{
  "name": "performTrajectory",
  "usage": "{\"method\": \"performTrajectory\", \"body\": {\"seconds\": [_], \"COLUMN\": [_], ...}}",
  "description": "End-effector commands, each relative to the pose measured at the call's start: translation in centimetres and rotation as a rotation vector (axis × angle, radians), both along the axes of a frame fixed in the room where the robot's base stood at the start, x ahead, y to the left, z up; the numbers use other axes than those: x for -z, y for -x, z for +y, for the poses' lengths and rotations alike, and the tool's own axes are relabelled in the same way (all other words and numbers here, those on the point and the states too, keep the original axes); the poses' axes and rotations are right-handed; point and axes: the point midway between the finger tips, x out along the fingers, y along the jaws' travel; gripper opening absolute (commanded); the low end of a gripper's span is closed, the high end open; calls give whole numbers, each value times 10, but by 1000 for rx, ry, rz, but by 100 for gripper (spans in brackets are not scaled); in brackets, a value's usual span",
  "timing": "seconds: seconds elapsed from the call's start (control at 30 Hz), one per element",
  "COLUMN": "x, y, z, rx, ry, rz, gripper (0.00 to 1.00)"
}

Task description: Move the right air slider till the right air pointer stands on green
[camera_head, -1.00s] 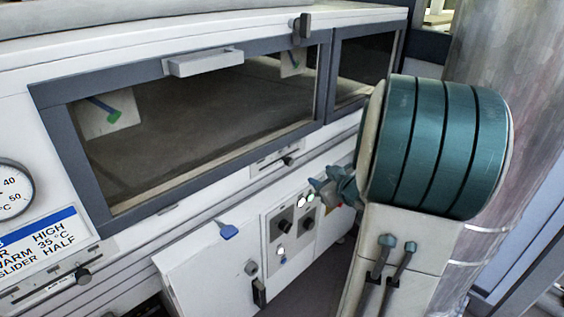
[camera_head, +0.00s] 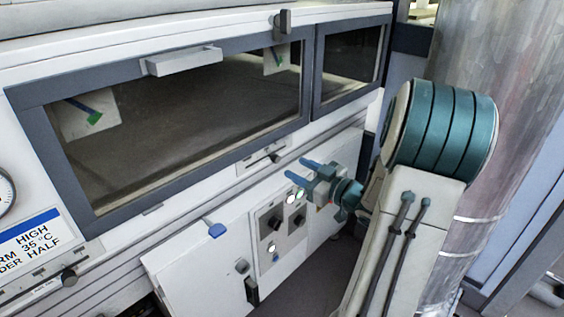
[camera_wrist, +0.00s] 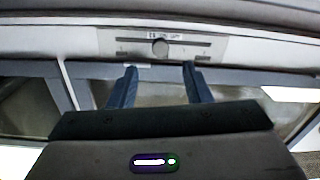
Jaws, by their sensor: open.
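The right air slider (camera_head: 276,157) is a dark knob on a pale slotted plate below the large window's right end. In the wrist view its round grey knob (camera_wrist: 160,46) stands near the middle of the slot. The right air pointer (camera_head: 275,56) is a thin blue strip on a pale card behind the glass, at the window's upper right. Any green mark there is too small to tell. My gripper (camera_head: 299,170) is open and empty, its blue fingers towards the slider. In the wrist view my fingertips (camera_wrist: 160,68) are below the knob, one to each side, apart from it.
A left pointer (camera_head: 80,106) ends at a green patch behind the glass. Another slider knob (camera_head: 69,277) is at lower left. A white window handle (camera_head: 183,61) juts out above. Below my gripper is a panel of knobs and lights (camera_head: 277,229) and a blue tab (camera_head: 217,230).

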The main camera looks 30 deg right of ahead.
Motion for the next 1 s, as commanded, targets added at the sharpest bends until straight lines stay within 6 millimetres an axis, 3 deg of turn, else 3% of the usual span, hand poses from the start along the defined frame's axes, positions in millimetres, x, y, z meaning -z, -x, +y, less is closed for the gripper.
{"method": "performTrajectory", "body": {"seconds": [0.1,0.3,0.73,0.77,0.9,1.0], "x": [1,1,-2,-2,-2,-2], "y": [-25,-51,-53,-53,-53,-53], "z": [13,23,15,14,15,16], "rx": [-5,-3,2,2,2,1], "ry": [2,3,-9,-9,-9,-7], "rz": [0,2,-6,-7,-6,-5], "gripper": [44,44,44,39,0,0]}}
